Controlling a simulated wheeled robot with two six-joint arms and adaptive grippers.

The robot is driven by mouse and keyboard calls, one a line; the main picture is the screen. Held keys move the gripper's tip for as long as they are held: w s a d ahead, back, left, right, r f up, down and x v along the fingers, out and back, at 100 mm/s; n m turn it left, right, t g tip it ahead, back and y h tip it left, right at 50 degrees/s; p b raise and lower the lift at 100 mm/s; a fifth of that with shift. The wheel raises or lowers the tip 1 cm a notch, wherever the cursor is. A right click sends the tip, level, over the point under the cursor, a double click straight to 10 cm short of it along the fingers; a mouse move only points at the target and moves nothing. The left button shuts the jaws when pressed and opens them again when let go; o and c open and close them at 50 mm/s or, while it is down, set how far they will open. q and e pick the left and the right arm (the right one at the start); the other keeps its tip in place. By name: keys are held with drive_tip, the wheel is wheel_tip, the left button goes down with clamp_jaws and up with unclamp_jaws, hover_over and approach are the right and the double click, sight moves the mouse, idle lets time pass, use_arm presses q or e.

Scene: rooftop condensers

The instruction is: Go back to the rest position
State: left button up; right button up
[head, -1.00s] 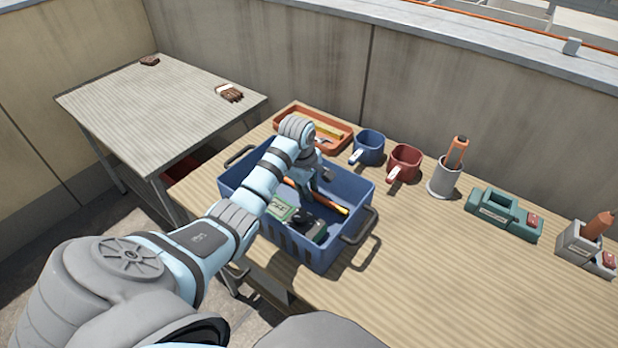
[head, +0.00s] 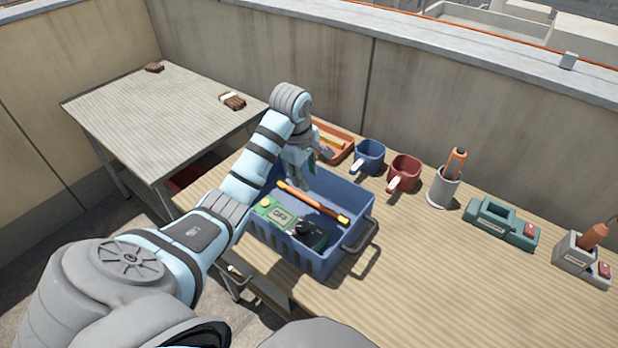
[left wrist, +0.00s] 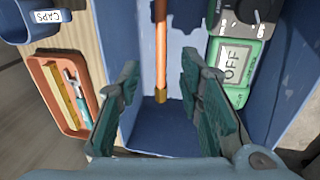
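My left gripper (head: 303,176) is above the far side of the blue crate (head: 345,262). In the left wrist view the left gripper (left wrist: 152,95) has its two fingers well apart with nothing between them. An orange rod with yellow ends (head: 313,203) lies in the crate, and it also shows in the left wrist view (left wrist: 160,45) beyond the fingers. My right gripper is in neither view.
Further right stand a grey cup (head: 443,190), a teal holder (head: 503,223) and a grey holder (head: 577,257). A second table (head: 170,120) at left holds two brushes.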

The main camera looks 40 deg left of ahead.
use_arm(q)
drive_tip(key=shift+r, duration=0.45)
